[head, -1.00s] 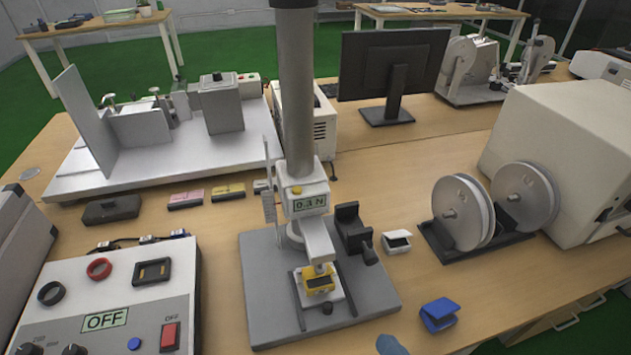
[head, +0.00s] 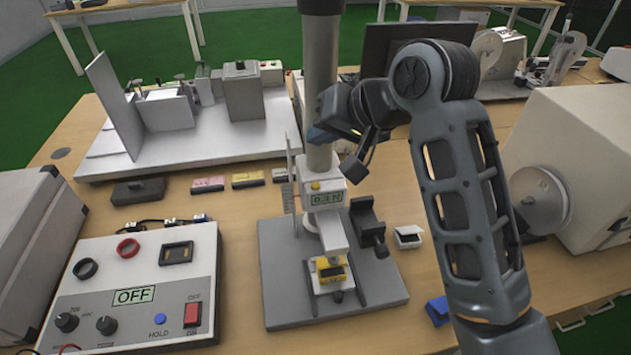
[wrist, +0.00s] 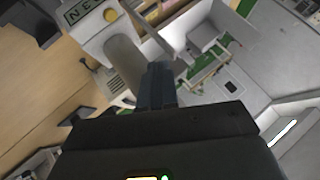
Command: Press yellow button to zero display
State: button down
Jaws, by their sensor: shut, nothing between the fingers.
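The yellow button (head: 315,186) sits on the white gauge head of the column stand, at the upper left of its display. The green display (head: 326,198) seems to read 0.3 N. In the wrist view the yellow button (wrist: 110,15) and part of the display (wrist: 84,10) show at the top, turned on their side. My gripper (head: 349,172) is above and right of the button in the head view, in front of the column and apart from the button. In the wrist view my gripper (wrist: 158,70) has its fingers together and holds nothing.
The upright column (head: 320,80) rises directly behind the gauge head. A black clamp (head: 367,222) stands right of it on the grey base (head: 285,265). A control box (head: 130,255) reading OFF lies at left. A dark monitor (head: 376,45) is partly hidden behind my arm.

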jog(key=shift+w+r, duration=0.15)
jog(key=shift+r, duration=0.4)
jog(key=shift+f, duration=0.1)
jog(key=b, duration=0.4)
send_over(315, 186)
jog(key=f, duration=0.4)
jog(key=d+f, duration=0.1)
jog(key=f, duration=0.1)
jog(key=shift+f, duration=1.35)
jog(key=shift+f, duration=0.75)
dwell(1.2)
jog(key=shift+r, duration=0.1)
jog(key=shift+r+p, duration=0.7)
jog(key=shift+p, duration=0.3)
